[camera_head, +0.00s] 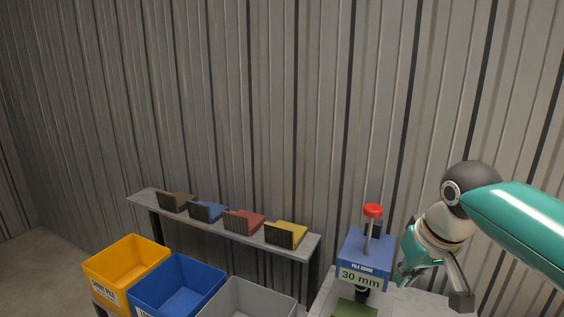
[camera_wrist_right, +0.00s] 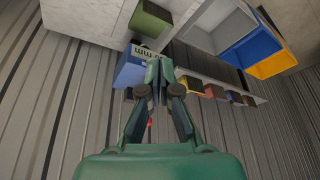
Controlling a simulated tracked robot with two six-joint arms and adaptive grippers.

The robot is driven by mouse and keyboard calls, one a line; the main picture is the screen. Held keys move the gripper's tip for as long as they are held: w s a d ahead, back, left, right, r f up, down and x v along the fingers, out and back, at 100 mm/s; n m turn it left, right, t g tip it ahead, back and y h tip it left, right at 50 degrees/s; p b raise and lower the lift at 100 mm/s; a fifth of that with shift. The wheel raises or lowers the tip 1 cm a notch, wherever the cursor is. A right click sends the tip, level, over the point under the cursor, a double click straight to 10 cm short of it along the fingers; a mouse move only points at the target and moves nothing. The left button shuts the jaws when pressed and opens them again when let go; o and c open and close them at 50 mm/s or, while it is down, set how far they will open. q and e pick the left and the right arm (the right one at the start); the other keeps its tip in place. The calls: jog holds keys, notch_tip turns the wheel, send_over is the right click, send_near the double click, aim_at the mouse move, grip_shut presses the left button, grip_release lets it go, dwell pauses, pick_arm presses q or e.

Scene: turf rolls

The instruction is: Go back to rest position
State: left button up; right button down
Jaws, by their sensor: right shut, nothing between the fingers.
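My right gripper (camera_head: 460,297) is at the right in the head view, beside the blue pile gauge (camera_head: 367,250) and above the pale worktop (camera_head: 415,300). In the right wrist view the fingers of my right gripper (camera_wrist_right: 160,66) come together with nothing held between them. The gauge has a red knob (camera_head: 373,210) on a metal rod and a "30 mm" label. It also shows in the wrist view (camera_wrist_right: 130,70), partly behind the fingers. A green turf piece (camera_head: 355,308) lies below the gauge, cut off by the frame's bottom edge. My left gripper is out of view.
A yellow bin (camera_head: 128,262), a blue bin (camera_head: 180,285) and a grey bin (camera_head: 250,296) stand at the lower left. Behind them a narrow shelf (camera_head: 143,195) holds several coloured blocks. A corrugated wall (camera_head: 270,100) closes off the back.

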jog(key=s+a+f+g+y, duration=0.1)
jog(key=a+f, duration=0.3)
jog(key=f, duration=1.1)
jog(key=s+a+f+g+y, duration=0.1)
jog(key=a+f, duration=0.2)
jog(key=f, duration=1.3)
jog(key=s+a+f+m+g+y, duration=0.1)
jog(key=s+a+f+m, duration=0.1)
jog(key=s+f, duration=1.4)
jog(key=s+m, duration=0.1)
jog(key=s, duration=0.2)
jog(key=shift+s+a+f+g, duration=0.25)
jog(key=shift+s+f+g, duration=0.05)
jog(key=shift+s+f, duration=0.05)
